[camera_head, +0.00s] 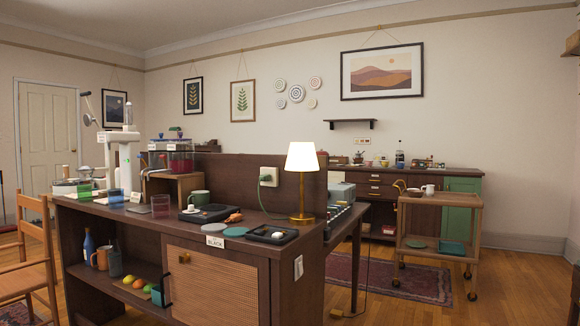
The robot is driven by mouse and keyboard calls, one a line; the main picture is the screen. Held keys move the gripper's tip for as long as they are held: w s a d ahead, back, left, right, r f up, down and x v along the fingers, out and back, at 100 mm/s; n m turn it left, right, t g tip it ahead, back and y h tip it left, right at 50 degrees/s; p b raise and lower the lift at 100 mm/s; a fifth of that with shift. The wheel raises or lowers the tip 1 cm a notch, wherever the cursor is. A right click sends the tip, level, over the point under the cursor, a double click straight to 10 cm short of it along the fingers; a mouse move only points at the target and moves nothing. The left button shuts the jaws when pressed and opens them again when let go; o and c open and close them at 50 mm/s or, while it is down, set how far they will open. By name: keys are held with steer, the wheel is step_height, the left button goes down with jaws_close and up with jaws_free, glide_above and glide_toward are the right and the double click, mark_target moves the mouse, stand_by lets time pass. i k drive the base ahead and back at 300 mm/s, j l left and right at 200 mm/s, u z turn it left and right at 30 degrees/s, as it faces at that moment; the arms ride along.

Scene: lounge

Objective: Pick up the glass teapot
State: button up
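I cannot pick out the glass teapot for certain. A small vessel with a curved tan handle (399,185) stands at the left end of the wooden trolley's top (457,200). It is too small to tell whether it is glass. Small wares, some of them clear-looking, stand on the far counter, including a dark-topped press-like jar (400,159); their shapes are too small to be sure of. My gripper is not in view.
A dark wooden counter (216,231) fills the near left, with a lit lamp (301,170), trays, glasses and a green mug (199,198). A chair (36,262) stands far left.

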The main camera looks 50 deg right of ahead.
mark_target(358, 158)
steer(key=z, duration=2.15)
